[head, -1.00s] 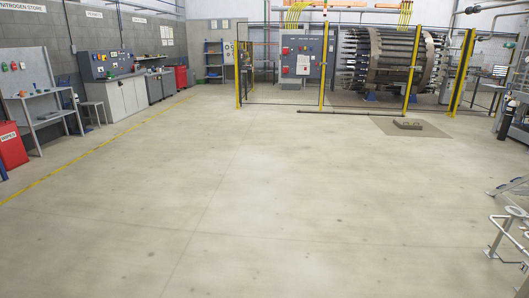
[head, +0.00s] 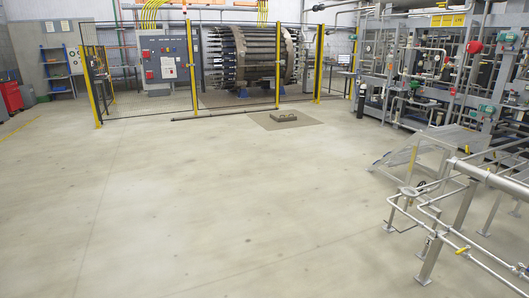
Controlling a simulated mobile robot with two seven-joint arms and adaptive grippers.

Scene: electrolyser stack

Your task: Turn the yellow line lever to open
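A small yellow lever (head: 462,250) sits on a thin silver pipe of the low pipe rack at the lower right of the head view. A second small yellow part (head: 467,149) shows farther up on the same pipework, and it is too small to make out well. I cannot tell which of them is the line lever, or whether it stands open or closed. Neither of my grippers is in view.
The silver pipe rack (head: 465,205) fills the lower right, with a metal step platform (head: 420,152) behind it. A fenced electrolyser stack (head: 250,55) stands at the back. A flat floor plate (head: 284,118) lies before it. The middle floor is clear.

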